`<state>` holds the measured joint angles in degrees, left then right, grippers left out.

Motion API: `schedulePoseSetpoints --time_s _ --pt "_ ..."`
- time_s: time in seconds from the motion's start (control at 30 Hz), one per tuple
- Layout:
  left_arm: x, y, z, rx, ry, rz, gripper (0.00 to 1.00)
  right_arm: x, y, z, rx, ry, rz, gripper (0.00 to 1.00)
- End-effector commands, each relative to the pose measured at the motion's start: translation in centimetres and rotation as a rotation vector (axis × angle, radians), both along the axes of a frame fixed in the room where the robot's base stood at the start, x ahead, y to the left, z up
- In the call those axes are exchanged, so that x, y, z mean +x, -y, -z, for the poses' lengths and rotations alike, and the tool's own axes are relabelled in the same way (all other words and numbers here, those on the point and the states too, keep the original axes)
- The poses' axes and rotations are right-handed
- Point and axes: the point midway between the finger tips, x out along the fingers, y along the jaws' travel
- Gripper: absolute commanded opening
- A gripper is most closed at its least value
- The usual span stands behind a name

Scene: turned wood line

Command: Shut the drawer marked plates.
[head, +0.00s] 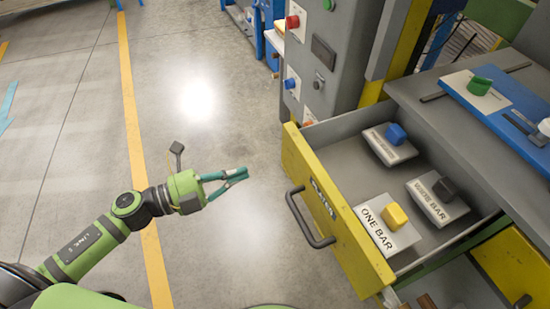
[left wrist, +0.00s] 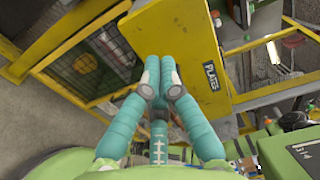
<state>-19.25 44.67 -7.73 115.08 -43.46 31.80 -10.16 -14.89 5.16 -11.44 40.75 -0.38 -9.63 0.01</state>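The drawer marked plates (head: 330,206) stands pulled out, its yellow front facing left and its grey inside showing. A dark bar handle (head: 305,222) is on its front. The label (left wrist: 211,76) reads PLATES in the left wrist view; in the head view it is too slanted to read fully. My left gripper (head: 245,174) is left of the drawer front, apart from it, with its teal fingertips together and nothing between them. In the left wrist view the fingertips (left wrist: 160,66) overlap the yellow front (left wrist: 190,35). My right gripper is not in view.
The drawer holds blocks on labelled white plates: blue (head: 396,134), black (head: 446,188) and yellow (head: 394,216). A grey worktop (head: 440,103) lies above right, with another yellow front (head: 515,265) below. A grey control cabinet (head: 330,60) stands behind. The floor left of the drawer is clear.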

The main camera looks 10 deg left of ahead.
Motion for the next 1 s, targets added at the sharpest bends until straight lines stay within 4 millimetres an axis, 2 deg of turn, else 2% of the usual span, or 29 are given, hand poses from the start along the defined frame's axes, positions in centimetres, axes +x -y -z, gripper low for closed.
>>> schedulePoseSetpoints --time_s 0.2,0.4,0.6,1.0 --pt "2.8 3.6 -0.3 -0.004 0.003 -0.001 0.0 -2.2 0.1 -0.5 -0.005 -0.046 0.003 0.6" --pt "4.5 6.1 -0.2 -0.004 0.0 -0.002 0.0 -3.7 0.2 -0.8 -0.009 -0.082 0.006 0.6" --pt "5.2 7.1 0.0 -0.003 -0.002 -0.002 0.0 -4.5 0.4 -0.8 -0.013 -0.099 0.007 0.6" --pt "5.3 7.2 0.0 -0.003 -0.002 -0.002 0.0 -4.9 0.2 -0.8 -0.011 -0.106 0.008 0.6"
